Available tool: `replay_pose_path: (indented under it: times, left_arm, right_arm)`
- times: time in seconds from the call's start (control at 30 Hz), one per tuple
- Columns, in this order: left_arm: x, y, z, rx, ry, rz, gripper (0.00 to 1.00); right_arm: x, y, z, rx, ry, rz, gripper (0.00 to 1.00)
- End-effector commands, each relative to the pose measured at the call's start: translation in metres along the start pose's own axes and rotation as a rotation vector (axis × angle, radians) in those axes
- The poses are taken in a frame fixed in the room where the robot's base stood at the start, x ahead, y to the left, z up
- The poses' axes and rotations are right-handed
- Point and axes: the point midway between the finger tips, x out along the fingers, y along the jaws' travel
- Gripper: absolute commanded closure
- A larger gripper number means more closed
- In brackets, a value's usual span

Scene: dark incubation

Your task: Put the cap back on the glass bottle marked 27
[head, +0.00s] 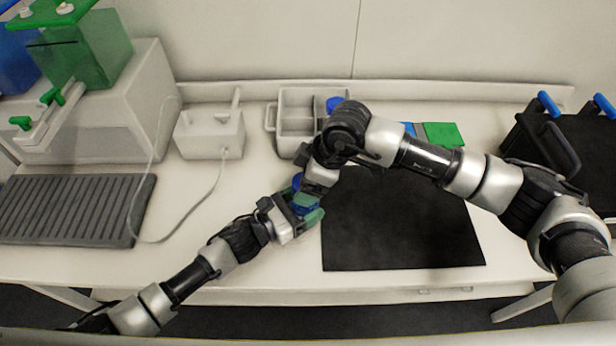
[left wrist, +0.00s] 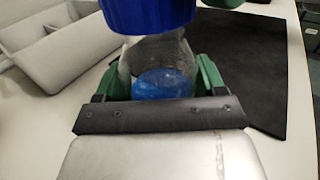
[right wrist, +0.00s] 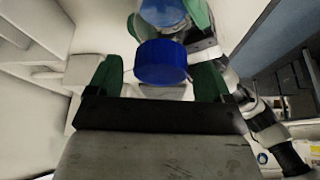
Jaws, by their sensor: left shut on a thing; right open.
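The glass bottle (left wrist: 160,50) holds blue liquid and stands between the green fingers of my left gripper (left wrist: 165,82), which is shut on it. No number is readable. In the head view, my left gripper (head: 306,209) is left of the black mat. The blue cap (left wrist: 150,14) is at the bottle's mouth; I cannot tell if it is fully seated. In the right wrist view, the cap (right wrist: 162,62) is between the open fingers of my right gripper (right wrist: 158,82), with gaps beside it. The bottle (right wrist: 162,12) shows beyond it.
A black mat (head: 400,225) lies right of the bottle. A small white device (head: 209,133) with a cable and a ridged grey tray (head: 75,208) are at left. A black case (head: 560,150) stands at right.

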Motion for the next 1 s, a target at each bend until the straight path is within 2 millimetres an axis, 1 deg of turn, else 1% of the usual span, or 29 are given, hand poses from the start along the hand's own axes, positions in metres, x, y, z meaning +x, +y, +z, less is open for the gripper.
replay_pose_path:
  times: [0.17, 0.27, 0.4, 0.5, 0.73, 0.77, 0.83, 0.93, 1.0]
  left_arm:
    - [0.000, 0.000, 0.000, 0.000, 0.001, 0.000, 0.96]
    - [0.000, 0.000, -0.001, 0.000, 0.001, 0.000, 0.96]
    - [0.000, 0.000, -0.001, 0.000, 0.001, 0.000, 0.96]
    - [0.000, 0.000, -0.001, 0.000, 0.001, 0.000, 0.96]
    - [0.000, 0.000, -0.001, 0.000, 0.001, 0.000, 0.96]
    - [0.000, 0.000, -0.001, 0.000, 0.001, 0.000, 0.96]
    - [0.000, 0.000, -0.001, 0.000, 0.001, 0.000, 0.96]
    - [0.000, 0.000, -0.001, 0.000, 0.001, 0.000, 0.96]
    - [0.000, 0.000, -0.001, 0.000, 0.001, 0.000, 0.96]
  right_arm:
    - [-0.005, 0.000, -0.002, -0.001, 0.000, 0.000, 0.19]
    - [-0.014, 0.000, -0.007, -0.001, 0.001, 0.000, 0.19]
    - [-0.033, 0.000, -0.015, -0.003, 0.001, 0.001, 0.19]
    - [-0.040, 0.000, -0.017, -0.001, 0.000, -0.001, 0.19]
    - [-0.041, 0.000, -0.018, 0.000, -0.001, -0.001, 0.19]
    - [-0.041, 0.000, -0.018, -0.001, -0.001, -0.001, 0.23]
    - [-0.041, 0.000, -0.018, -0.010, -0.001, -0.001, 0.23]
    - [-0.041, -0.001, -0.018, -0.065, -0.005, -0.002, 0.23]
    - [-0.041, -0.001, -0.019, -0.143, -0.010, -0.004, 0.23]
